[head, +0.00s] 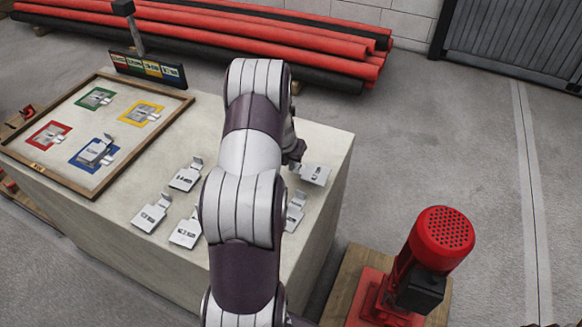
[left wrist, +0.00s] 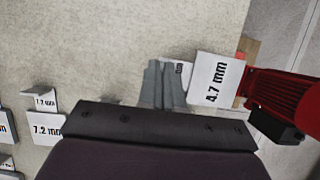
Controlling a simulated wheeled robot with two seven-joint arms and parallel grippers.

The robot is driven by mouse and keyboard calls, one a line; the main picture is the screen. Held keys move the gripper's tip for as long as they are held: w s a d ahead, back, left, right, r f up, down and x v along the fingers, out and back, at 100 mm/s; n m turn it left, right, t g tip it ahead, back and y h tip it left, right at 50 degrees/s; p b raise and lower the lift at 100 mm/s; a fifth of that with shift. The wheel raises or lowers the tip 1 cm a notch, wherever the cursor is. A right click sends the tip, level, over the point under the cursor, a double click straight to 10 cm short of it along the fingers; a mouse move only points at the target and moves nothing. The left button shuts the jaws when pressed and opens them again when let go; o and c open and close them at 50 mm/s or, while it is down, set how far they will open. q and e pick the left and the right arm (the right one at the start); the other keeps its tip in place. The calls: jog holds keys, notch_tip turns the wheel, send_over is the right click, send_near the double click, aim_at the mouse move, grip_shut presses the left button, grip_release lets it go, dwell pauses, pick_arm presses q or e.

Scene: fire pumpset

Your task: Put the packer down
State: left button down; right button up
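My left gripper (head: 297,160) is over the right part of the table. The left wrist view shows its two grey fingers (left wrist: 164,84) close together at the tab of a white packer marked 4.7 mm (left wrist: 216,80). That packer also shows in the head view (head: 315,174), near the table's right edge. It looks larger than the packer marked 7.2 mm (left wrist: 47,128), so it seems held above the table. The grip itself is partly hidden. Other packers (head: 186,177) lie on the table left of my arm, and one (head: 295,213) is partly behind it. My right gripper is not in view.
A wood-framed board (head: 62,179) with coloured squares lies on the table's left part, a packer-like piece on its blue square. A label stand (head: 148,67) is behind it. A red pump (head: 437,242) stands right of the table. Red pipes (head: 200,35) lie beyond.

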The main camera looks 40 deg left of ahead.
aim_at(291, 168)
pick_arm(q)
notch_tip(291, 168, down, 3)
jog(key=shift+f+b, duration=0.2)
jog(key=shift+b, duration=0.65)
jog(key=shift+f, duration=0.35)
jog(key=shift+r, duration=0.1)
jog(key=c, duration=1.3)
grip_release()
